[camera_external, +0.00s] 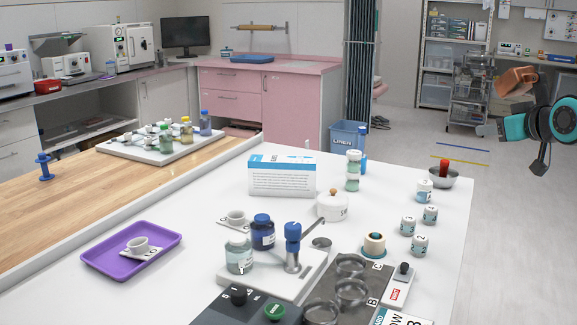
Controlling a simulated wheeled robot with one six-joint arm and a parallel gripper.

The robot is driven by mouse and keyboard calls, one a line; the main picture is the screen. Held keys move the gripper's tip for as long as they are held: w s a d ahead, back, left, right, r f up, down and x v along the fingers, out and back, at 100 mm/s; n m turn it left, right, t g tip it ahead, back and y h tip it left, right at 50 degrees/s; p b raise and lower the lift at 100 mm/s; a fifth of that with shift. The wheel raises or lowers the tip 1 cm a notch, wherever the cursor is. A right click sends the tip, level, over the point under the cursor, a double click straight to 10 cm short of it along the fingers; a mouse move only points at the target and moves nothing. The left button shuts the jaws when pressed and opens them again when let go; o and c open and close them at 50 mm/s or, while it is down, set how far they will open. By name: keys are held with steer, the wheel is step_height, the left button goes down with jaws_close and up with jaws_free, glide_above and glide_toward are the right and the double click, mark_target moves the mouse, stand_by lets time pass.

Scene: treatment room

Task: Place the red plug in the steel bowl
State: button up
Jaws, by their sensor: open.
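The red plug (445,167) is at the far right corner of the white table. It looks upright, with its lower end inside the rim of the steel bowl (443,183); its base is hard to make out at this size. The steel bowl is small, round and shiny, and stands near the table's right edge. My gripper (540,166) is at the right of the picture, beyond the table edge and apart from the plug and bowl. It is open, and I see nothing held in it. Its fingers are small and dark here.
A white-and-blue bottle (424,190) stands just left of the bowl, with several small labelled jars (420,244) in front. A white box (282,175), a lidded white pot (333,206) and a purple tray (110,264) are farther left. Floor right of the table is clear.

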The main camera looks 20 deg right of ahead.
steer(key=s+a+f+t, duration=0.1)
steer(key=s+a+t, duration=0.2)
steer(key=s, duration=0.9)
steer(key=shift+s+f+m+y, duration=0.25)
steer(key=shift+s+m+y, duration=0.05)
steer(key=shift+y, duration=0.1)
stand_by(0.4)
